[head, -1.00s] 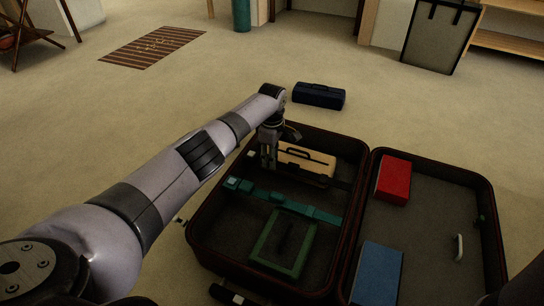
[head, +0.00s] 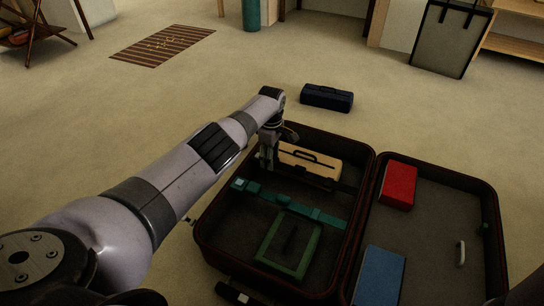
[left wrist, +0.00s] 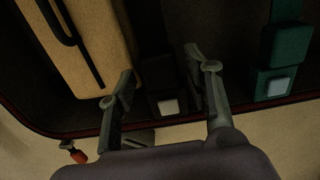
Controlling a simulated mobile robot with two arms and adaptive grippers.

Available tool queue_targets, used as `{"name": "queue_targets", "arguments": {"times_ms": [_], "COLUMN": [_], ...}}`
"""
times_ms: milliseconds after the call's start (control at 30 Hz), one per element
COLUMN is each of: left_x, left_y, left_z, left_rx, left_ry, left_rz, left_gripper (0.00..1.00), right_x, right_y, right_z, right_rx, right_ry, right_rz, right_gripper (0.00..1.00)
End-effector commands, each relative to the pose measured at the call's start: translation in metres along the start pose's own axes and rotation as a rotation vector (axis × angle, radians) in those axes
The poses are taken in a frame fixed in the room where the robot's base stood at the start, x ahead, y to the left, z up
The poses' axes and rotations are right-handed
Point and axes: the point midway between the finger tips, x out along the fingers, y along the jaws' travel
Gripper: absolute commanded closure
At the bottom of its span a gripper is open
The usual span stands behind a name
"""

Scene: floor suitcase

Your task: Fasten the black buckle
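The black buckle (left wrist: 167,104) shows in the left wrist view as a dark block with a pale button, at the suitcase's edge. A black strap (left wrist: 152,35) lies in line with it. My left gripper (left wrist: 160,66) is open, with one finger on each side of the black strap and buckle; I cannot tell whether it touches them. In the head view my left gripper (head: 268,162) points down into the left half of the open suitcase (head: 362,215), beside the tan case, and hides the black buckle there. My right gripper is not in view.
The tan case (head: 310,160) lies close to my left gripper. A teal strap (head: 300,208) with its own buckle (left wrist: 275,84) crosses the same half, above a green frame (head: 312,252). Red (head: 398,186) and blue (head: 379,276) boxes lie in the other half. A dark box (head: 326,97) stands behind.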

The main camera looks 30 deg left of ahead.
Motion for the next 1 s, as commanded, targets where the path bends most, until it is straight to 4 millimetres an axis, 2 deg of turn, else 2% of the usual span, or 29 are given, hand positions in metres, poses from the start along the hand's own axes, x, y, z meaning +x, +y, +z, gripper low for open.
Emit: {"name": "queue_targets", "arguments": {"times_ms": [367, 533, 667, 800, 1000], "left_x": [-0.001, -0.011, -0.027, -0.06, -0.099], "left_y": [0.0, 0.001, 0.0, 0.001, 0.0], "left_z": [0.002, 0.002, 0.001, 0.001, 0.001], "left_rx": [0.0, 0.002, 0.001, 0.001, 0.0], "left_ry": [-0.003, -0.005, -0.004, -0.003, -0.002], "left_rz": [-0.001, 0.001, 0.002, 0.005, 0.001], "left_gripper": [0.48, 0.48, 0.48, 0.48, 0.48], "right_x": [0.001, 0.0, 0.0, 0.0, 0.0], "right_y": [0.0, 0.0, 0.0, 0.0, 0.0], "right_z": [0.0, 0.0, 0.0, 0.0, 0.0], "right_rx": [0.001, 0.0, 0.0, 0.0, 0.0], "right_ry": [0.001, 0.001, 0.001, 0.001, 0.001], "right_rz": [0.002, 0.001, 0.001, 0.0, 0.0], "right_gripper": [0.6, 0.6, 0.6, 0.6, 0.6]}}
